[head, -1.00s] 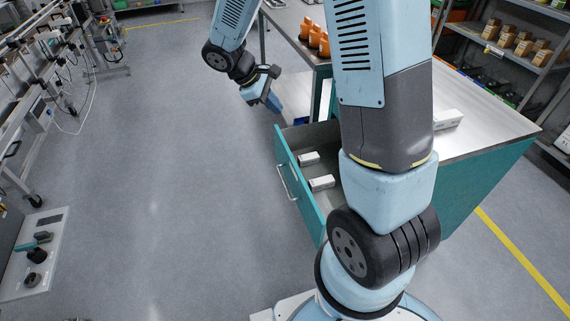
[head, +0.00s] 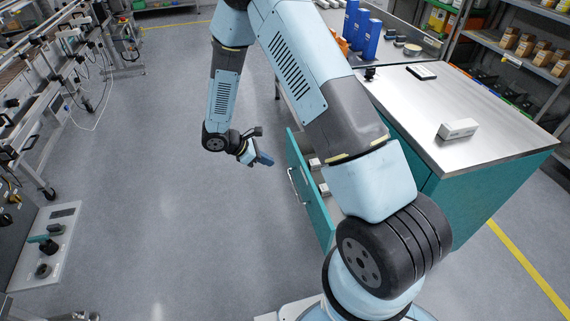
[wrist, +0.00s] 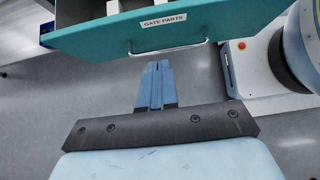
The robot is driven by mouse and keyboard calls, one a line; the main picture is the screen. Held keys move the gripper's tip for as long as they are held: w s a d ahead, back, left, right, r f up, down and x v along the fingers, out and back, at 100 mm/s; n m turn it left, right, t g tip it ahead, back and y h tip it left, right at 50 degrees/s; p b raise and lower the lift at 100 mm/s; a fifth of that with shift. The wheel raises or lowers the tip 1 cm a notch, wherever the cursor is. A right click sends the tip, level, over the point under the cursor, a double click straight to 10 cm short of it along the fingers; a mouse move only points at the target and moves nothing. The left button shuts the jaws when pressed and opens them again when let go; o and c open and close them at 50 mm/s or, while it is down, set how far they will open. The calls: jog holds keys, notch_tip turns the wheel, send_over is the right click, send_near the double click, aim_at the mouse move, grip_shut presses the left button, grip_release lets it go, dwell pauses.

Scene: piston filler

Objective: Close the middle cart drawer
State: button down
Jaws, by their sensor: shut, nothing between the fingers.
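The teal cart drawer (head: 318,212) stands pulled out from the cart (head: 485,190), with a bar handle (head: 297,187) on its front. Small white boxes (head: 315,164) lie inside. In the wrist view the drawer front (wrist: 110,35) spans the top, with a label reading "GATE PARTS" (wrist: 164,20) and the handle (wrist: 168,49) below it. My gripper (head: 265,160) is shut and empty, in front of the drawer front. In the wrist view its blue fingertips (wrist: 158,65) point at the handle, seemingly just short of it. My arm hides part of the drawer and cart.
Blue containers (head: 372,38) stand on the bench behind. Shelving (head: 525,55) is at right, equipment at left. Open floor (head: 170,200) lies left of the drawer.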

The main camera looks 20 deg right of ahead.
aim_at(303, 170)
jog(key=shift+d+r+x, duration=0.35)
jog(key=shift+x, duration=1.7)
jog(key=shift+d+r+x, duration=0.35)
jog(key=shift+x, duration=1.7)
jog(key=shift+d+r+x, duration=0.35)
jog(key=shift+x, duration=1.75)
